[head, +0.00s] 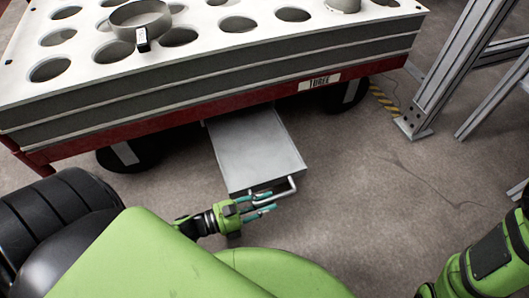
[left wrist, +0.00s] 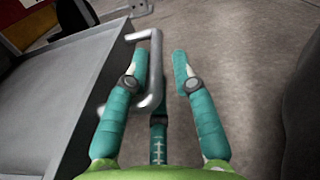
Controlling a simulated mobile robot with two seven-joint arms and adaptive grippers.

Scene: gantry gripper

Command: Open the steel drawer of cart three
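Cart three (head: 250,65), with a "THREE" label (head: 319,82) on its red lower edge, stands across the top of the head view. The steel drawer (head: 255,150) sticks out from under it, pulled well out. Its bent bar handle (head: 292,186) is on the front end; it also shows in the left wrist view (left wrist: 157,75). My left gripper (head: 268,203) is at the handle. In the left wrist view its teal fingers (left wrist: 161,58) are apart, with the handle bar between them, close to the left finger and clear of the right one. My right gripper is out of view.
The cart top has round holes, with a metal ring (head: 141,20) on it. A grey metal frame (head: 440,85) stands on the floor at the right, beside a yellow-black striped marking (head: 383,100). The floor (head: 370,185) right of the drawer is clear.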

